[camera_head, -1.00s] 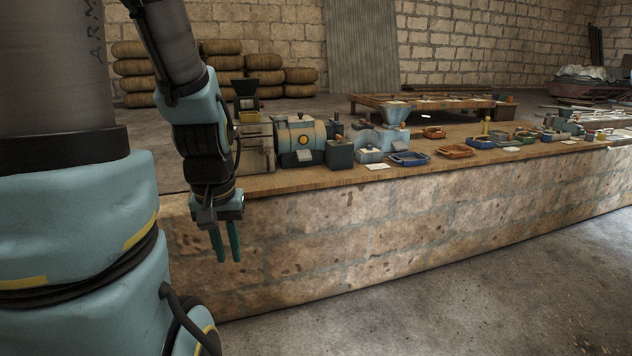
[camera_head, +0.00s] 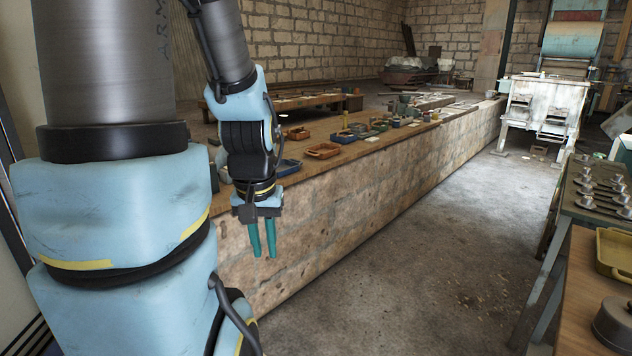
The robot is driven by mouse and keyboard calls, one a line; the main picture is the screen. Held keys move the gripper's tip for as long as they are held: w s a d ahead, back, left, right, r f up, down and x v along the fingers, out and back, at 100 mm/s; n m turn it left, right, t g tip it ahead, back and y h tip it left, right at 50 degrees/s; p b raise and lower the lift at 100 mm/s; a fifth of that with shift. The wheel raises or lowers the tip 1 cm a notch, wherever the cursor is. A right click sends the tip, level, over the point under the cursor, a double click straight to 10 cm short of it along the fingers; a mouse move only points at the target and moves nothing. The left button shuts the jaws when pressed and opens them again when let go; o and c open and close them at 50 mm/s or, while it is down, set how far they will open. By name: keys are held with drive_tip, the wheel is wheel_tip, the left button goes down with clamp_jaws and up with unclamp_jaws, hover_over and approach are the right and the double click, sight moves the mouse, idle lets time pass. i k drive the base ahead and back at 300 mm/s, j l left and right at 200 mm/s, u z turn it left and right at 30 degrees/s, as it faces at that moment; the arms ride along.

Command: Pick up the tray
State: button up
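My gripper (camera_head: 262,250) hangs with its two teal fingers pointing down, a gap between them and nothing held. It is in front of the long stone counter's face, apart from any tray. Several trays are in view, and I cannot tell which one the task means. A blue tray (camera_head: 288,167) lies on the counter, partly hidden behind my arm. An orange-brown tray (camera_head: 323,151) lies just beyond it, with a smaller orange one (camera_head: 298,134) behind. A yellow tray (camera_head: 617,250) sits on a wooden table at the right edge, cut off by the frame.
The long counter (camera_head: 350,190) runs away along the left, with small parts on it. A dark pot (camera_head: 612,325) stands near the yellow tray. A bench with metal parts (camera_head: 600,195) and a white machine (camera_head: 541,112) stand beyond.

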sight(322, 151)
drive_tip(key=i+l+z, duration=0.1)
drive_tip(key=i, duration=0.35)
drive_tip(key=i+l+z, duration=0.1)
drive_tip(key=i, duration=0.4)
drive_tip(key=i+l+u, duration=0.8)
drive_tip(key=l, duration=0.3)
drive_tip(key=i+l+u, duration=0.3)
drive_tip(key=l, duration=0.15)
drive_tip(key=i+l+u, duration=0.15)
drive_tip(key=l, duration=0.4)
drive_tip(key=l+u, duration=0.15)
drive_tip(key=l, duration=0.4)
